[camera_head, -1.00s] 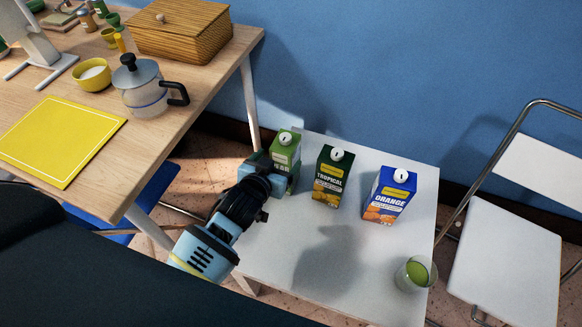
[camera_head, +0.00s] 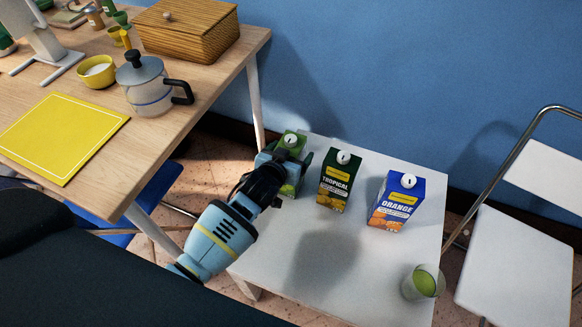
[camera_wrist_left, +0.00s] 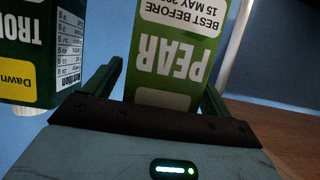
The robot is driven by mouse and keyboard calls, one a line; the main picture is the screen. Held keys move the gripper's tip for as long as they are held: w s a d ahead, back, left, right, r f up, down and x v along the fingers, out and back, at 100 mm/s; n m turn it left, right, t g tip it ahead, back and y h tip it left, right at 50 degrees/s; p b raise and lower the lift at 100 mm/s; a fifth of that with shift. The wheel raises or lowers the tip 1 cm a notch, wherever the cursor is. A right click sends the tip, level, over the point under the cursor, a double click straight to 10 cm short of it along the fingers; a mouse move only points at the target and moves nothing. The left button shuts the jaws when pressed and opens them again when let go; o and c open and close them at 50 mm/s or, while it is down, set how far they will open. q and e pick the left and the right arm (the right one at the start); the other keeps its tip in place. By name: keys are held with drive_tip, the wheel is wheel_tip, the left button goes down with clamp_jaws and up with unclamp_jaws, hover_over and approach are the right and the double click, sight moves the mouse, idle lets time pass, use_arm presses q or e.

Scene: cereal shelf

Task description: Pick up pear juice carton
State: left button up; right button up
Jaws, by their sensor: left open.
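The light green pear juice carton (camera_head: 291,143) stands at the back left of the white table, partly hidden by my left gripper in the head view. In the left wrist view the carton (camera_wrist_left: 176,55) reads PEAR upside down and stands between the two fingers. My left gripper (camera_head: 290,172) is open, with a finger on either side of the carton; I see small gaps beside it in the left wrist view (camera_wrist_left: 163,85). I cannot tell whether a finger touches it. My right gripper is not in view.
A dark green tropical carton (camera_head: 334,185) stands just right of the pear carton. A blue orange carton (camera_head: 396,203) is further right. A glass with green content (camera_head: 423,282) is at the front right. The wooden table (camera_head: 215,80) rises at left; a white chair (camera_head: 515,265) is right.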

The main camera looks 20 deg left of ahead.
use_arm(q)
drive_tip(key=shift+w, duration=0.1)
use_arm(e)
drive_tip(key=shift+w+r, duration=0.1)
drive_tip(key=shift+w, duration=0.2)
use_arm(q)
drive_tip(key=c, duration=1.6)
drive_tip(key=shift+c, duration=1.1)
drive_tip(key=shift+r, duration=0.1)
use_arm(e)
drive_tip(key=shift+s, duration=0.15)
use_arm(q)
drive_tip(key=shift+r, duration=0.1)
